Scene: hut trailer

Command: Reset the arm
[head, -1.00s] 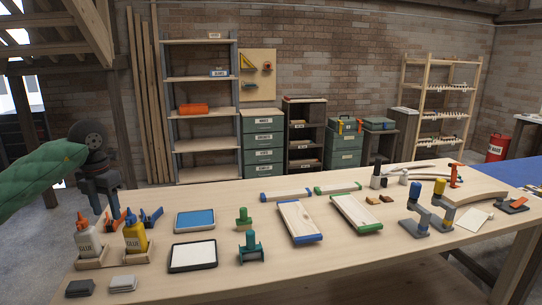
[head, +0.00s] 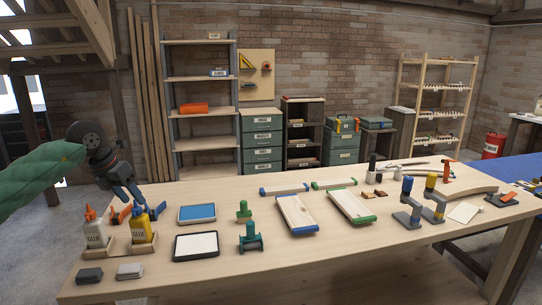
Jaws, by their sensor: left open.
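My left arm comes in from the left in a green sleeve. My left gripper (head: 134,197) is open and empty, pointing down and right over the far left edge of the wooden workbench (head: 330,250). It is behind the yellow glue bottle (head: 142,229) and close to the blue clamp (head: 155,212) and the orange clamp (head: 122,215). Whether it touches them I cannot tell. My right gripper is not in the head view.
A white glue bottle (head: 95,234), a blue pad (head: 197,214), a white pad (head: 196,246) and green-based stamps (head: 250,238) stand nearby. Boards with blue ends (head: 297,215) and green ends (head: 352,206) lie mid-bench.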

